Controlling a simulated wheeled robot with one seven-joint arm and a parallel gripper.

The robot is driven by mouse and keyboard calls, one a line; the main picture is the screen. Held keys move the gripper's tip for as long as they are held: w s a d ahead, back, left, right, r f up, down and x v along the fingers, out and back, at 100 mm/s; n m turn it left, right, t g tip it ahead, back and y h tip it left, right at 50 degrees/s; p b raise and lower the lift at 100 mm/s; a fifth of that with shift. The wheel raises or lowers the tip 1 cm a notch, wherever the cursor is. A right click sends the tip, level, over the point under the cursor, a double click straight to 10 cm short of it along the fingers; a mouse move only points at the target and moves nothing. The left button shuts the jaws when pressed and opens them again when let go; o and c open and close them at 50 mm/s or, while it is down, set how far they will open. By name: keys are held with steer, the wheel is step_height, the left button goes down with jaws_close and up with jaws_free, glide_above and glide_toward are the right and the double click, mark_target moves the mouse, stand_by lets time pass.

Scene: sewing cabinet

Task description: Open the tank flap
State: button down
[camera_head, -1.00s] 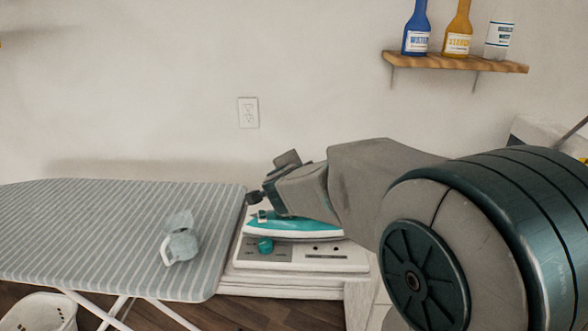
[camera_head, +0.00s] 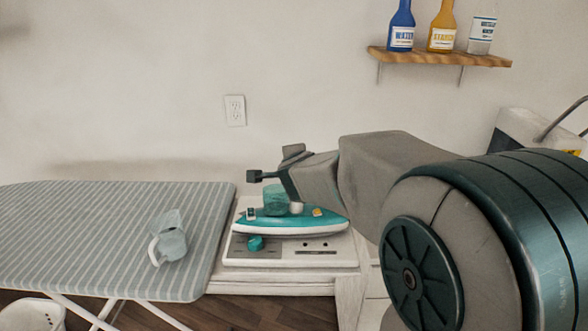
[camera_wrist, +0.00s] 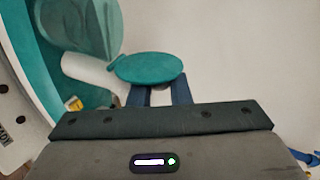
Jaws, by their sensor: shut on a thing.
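The iron (camera_head: 305,222) has a teal body and pale sole and rests on its white station (camera_head: 288,254). Its translucent teal tank (camera_head: 276,200) stands up at the middle, and also fills the upper left in the wrist view (camera_wrist: 85,28). The tank flap (camera_wrist: 150,67) is a round teal disc in the wrist view, beside a white cylindrical part (camera_wrist: 90,75). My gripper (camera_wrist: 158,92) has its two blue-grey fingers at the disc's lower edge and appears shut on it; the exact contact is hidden. In the head view my gripper (camera_head: 262,177) is above the iron.
A striped ironing board (camera_head: 100,230) is on the left, with a clear measuring cup (camera_head: 168,240) on it. A wall shelf (camera_head: 440,57) holds bottles at upper right. A white basket (camera_head: 35,315) is at lower left.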

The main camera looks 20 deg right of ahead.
steer(key=c, duration=1.4)
jaws_free()
steer(key=shift+f, duration=0.1)
steer(key=shift+a, duration=0.1)
